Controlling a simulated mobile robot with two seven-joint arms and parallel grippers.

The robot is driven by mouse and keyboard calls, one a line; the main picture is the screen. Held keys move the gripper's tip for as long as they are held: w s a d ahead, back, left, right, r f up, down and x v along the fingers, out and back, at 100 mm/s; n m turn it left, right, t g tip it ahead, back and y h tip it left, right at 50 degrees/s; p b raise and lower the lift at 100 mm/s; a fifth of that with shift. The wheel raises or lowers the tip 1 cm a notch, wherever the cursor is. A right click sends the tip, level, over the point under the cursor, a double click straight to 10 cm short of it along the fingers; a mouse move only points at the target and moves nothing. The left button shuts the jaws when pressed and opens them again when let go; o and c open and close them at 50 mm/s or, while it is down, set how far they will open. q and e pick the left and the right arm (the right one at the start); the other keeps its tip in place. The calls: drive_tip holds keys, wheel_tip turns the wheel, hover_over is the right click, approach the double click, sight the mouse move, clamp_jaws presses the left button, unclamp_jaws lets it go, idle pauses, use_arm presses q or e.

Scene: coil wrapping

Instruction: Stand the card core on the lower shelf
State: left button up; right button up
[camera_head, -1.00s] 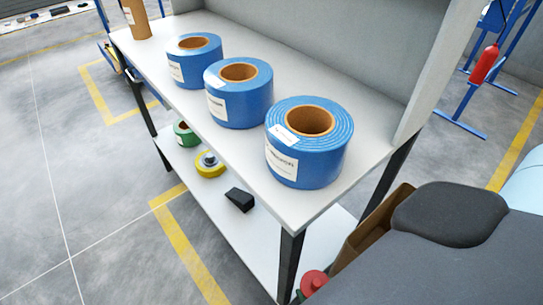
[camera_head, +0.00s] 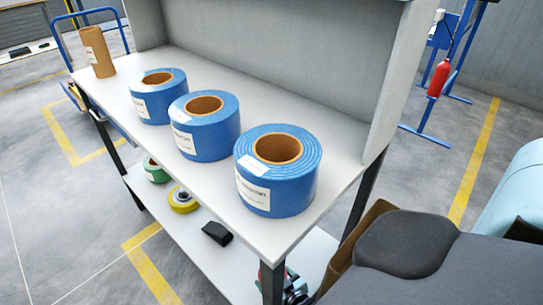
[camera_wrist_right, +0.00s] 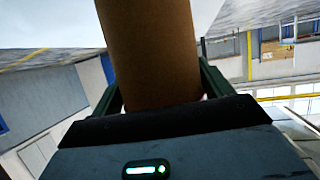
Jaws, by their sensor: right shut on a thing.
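The card core (camera_wrist_right: 150,50) is a plain brown tube, close up in the right wrist view. My right gripper (camera_wrist_right: 160,88) is shut on it, with a dark green finger on each side. The tube's far end is cut off by the picture's top edge. The lower shelf (camera_head: 240,268) is a pale board under the bench top in the head view. Its near right part is partly hidden by a table leg and a dark grey shape. My left gripper is not in view.
On the lower shelf are a green roll (camera_head: 156,172), a yellow roll (camera_head: 183,201), a black block (camera_head: 217,233) and a red-and-grey item (camera_head: 291,287). Three blue coils, the nearest here (camera_head: 277,180), and a labelled brown tube (camera_head: 98,52) stand on the upper shelf (camera_head: 185,60).

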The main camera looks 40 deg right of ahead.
drive_tip(key=shift+w, duration=0.5)
wheel_tip(320, 180, down, 3)
drive_tip(key=shift+r+b, duration=0.2)
drive_tip(key=shift+b, duration=0.65)
drive_tip(key=shift+f, duration=0.3)
drive_tip(key=shift+f+b, duration=0.15)
drive_tip(key=shift+b, duration=0.15)
drive_tip(key=shift+f, duration=0.15)
drive_tip(key=o, duration=0.7)
